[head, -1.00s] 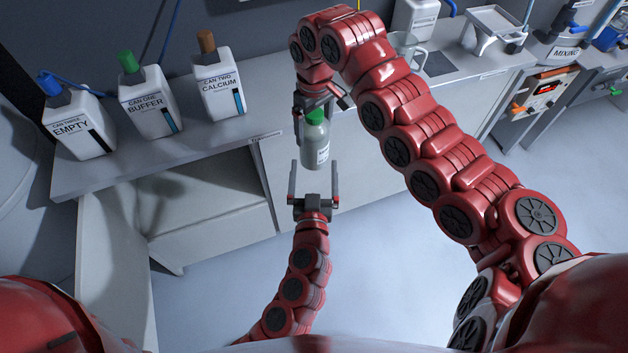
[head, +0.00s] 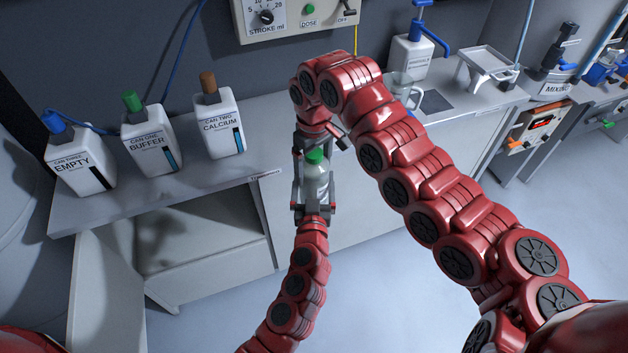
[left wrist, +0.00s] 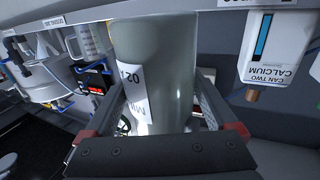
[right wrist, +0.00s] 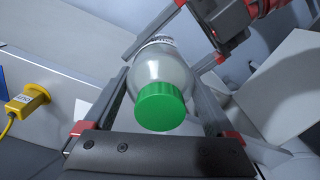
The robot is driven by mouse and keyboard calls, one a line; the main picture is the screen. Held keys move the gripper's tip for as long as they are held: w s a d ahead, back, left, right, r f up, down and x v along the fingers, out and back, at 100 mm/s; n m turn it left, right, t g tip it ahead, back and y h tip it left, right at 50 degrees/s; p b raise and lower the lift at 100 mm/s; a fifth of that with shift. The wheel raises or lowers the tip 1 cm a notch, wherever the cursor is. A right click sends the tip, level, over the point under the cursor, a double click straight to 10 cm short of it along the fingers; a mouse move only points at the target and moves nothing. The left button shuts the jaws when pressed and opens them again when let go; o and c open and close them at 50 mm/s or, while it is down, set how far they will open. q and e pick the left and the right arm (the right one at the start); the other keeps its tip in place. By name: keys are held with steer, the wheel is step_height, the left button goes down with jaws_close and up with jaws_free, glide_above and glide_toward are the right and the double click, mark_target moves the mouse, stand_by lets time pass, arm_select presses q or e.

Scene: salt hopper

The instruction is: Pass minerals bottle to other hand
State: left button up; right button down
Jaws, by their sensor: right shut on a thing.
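The minerals bottle (head: 317,182), pale grey with a green cap, hangs upright in front of the counter. My right gripper (head: 313,150) is shut on it from above, around its upper part; the green cap (right wrist: 160,106) faces the right wrist view. My left gripper (head: 314,174) is below, with its fingers on both sides of the bottle's lower part. The left wrist view shows the bottle (left wrist: 158,60) between the open left fingers, its white label partly visible. Whether those fingers touch it is hard to tell.
Cans labelled empty (head: 82,165), buffer (head: 150,145) and calcium (head: 218,125) stand on the counter (head: 160,186) at left. A clear jug (head: 406,92) and a white pump bottle (head: 412,58) stand at the back. Open floor lies in front.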

arm_select(q)
steer(key=shift+d, duration=0.15)
jaws_close()
arm_select(e)
steer(key=shift+a, duration=0.15)
jaws_free()
steer(key=shift+r, duration=0.1)
